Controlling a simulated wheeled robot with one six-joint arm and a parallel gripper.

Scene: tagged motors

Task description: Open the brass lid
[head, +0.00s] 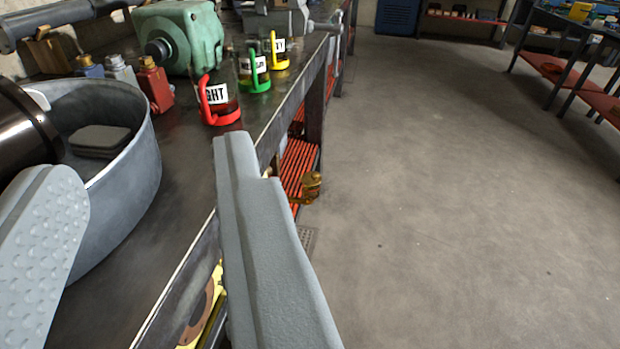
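My gripper (148,172) is open and empty, its two grey fingers spread wide. The left finger is beside a round grey metal tub (125,215), and the right finger crosses the bench's front edge. I cannot clearly make out a brass lid. A small brass-coloured fitting (312,186) shows at the bench's front side, beyond the right finger and apart from it. I cannot tell whether it belongs to a lid. The right finger partly hides a yellow and brown item (205,308) below the bench edge.
A dark cylinder (25,125) leans in the tub. The floor (450,200) at right is clear.

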